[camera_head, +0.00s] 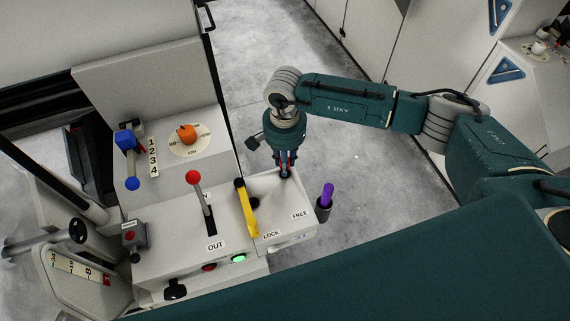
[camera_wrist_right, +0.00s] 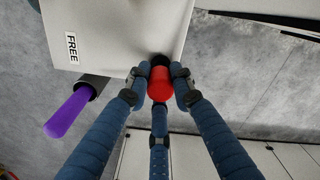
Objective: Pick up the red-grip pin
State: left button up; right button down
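The red-grip pin (camera_wrist_right: 160,84) shows in the right wrist view, its red end towards the camera and a dark part behind it at the edge of the pale panel. My right gripper (camera_wrist_right: 160,80) has blue fingers close on both sides of the red grip and a third finger below it; they appear to touch it. In the head view my right gripper (camera_head: 286,172) points down at the back edge of the pale LOCK/FREE panel (camera_head: 288,211), and its fingers mostly hide the pin. My left gripper is not in view.
A yellow lever (camera_head: 246,207) stands left of the gripper, with a red-knobbed lever (camera_head: 194,178) further left. A purple-handled thing (camera_head: 327,196) sits in a dark holder at the panel's right. An orange knob (camera_head: 187,134) is on the console behind. Grey floor lies beyond.

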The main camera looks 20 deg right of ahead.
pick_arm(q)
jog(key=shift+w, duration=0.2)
pick_arm(e)
jog(key=shift+w+r, duration=0.1)
jog(key=shift+r, duration=0.3)
pick_arm(q)
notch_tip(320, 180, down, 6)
jog(key=b, duration=0.6)
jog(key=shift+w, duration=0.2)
pick_arm(e)
notch_tip(320, 180, up, 19)
jog(key=shift+r, duration=0.15)
pick_arm(q)
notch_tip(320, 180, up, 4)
jog(key=p, duration=0.4)
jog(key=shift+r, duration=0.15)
pick_arm(e)
notch_tip(320, 180, up, 8)
